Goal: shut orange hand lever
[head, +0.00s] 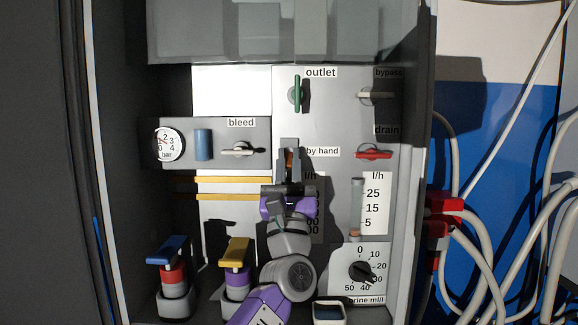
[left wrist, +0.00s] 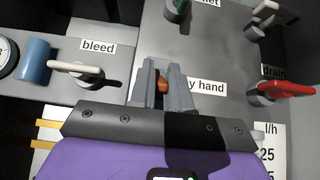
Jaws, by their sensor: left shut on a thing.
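The orange hand lever (head: 289,160) is at the "by hand" label, in the middle of the grey panel. Only a small part of it shows between the fingers, and it also shows in the left wrist view (left wrist: 164,84). My left gripper (head: 290,163) reaches up from below and is shut on the lever. In the left wrist view its two grey fingers (left wrist: 163,82) stand on either side of the orange piece. Most of the lever and its pivot are hidden by the fingers. My right gripper is not in view.
A green outlet lever (head: 298,93) stands upright above. A pale bleed lever (head: 238,152) lies left, a red drain lever (head: 373,154) right, and a pale bypass lever (head: 378,96) upper right. Blue-handled (head: 168,250) and yellow-handled (head: 235,252) devices stand lower left.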

